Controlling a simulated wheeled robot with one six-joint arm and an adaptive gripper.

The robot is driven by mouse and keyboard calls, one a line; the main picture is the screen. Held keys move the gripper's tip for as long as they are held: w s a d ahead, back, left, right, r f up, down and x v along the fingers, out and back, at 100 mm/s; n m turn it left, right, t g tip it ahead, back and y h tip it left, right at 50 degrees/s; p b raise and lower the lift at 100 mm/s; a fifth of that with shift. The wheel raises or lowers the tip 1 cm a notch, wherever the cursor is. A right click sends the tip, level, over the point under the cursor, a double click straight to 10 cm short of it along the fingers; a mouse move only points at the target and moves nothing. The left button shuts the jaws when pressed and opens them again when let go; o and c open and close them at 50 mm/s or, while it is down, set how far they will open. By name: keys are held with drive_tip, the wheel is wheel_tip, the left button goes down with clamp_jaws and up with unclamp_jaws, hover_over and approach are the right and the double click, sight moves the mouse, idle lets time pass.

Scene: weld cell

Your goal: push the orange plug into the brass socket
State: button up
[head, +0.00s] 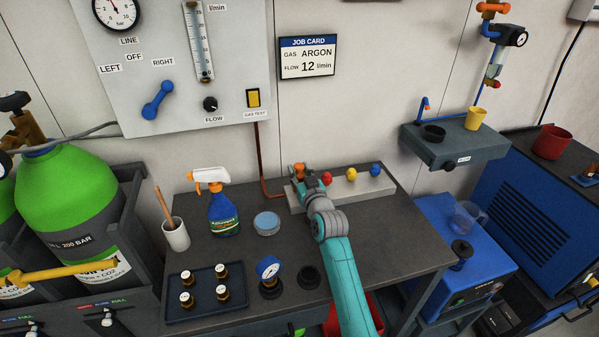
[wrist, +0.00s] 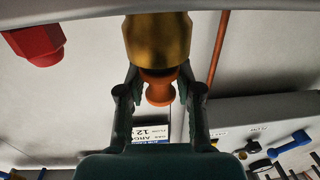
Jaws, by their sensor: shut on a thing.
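The orange plug (head: 299,168) is at the left end of the grey block (head: 390,184) at the back of the bench. My gripper (head: 306,183) reaches it from the front. In the wrist view my gripper (wrist: 158,95) has its two fingers on either side of the orange plug (wrist: 159,87) and is shut on it. The brass socket (wrist: 158,38) is directly in line with the plug, and the plug's end meets its face. How deep the plug sits in it I cannot tell. In the head view I cannot make out the socket behind my gripper.
Red (head: 327,178), yellow (head: 351,174) and blue (head: 376,170) knobs stand along the block to the right. A copper pipe (head: 264,165) runs down to its left end. A spray bottle (head: 223,208) and a round tin (head: 267,223) stand left of my arm. The bench right of my arm is clear.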

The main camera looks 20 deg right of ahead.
drive_tip(key=shift+r, duration=0.75)
drive_tip(key=shift+f, duration=0.8)
idle(0.8)
drive_tip(key=shift+r, duration=0.85)
drive_tip(key=shift+f, duration=0.85)
idle(0.9)
drive_tip(key=o, duration=0.7)
drive_tip(key=s, duration=1.1)
drive_tip(key=shift+d, duration=0.4)
idle(0.4)
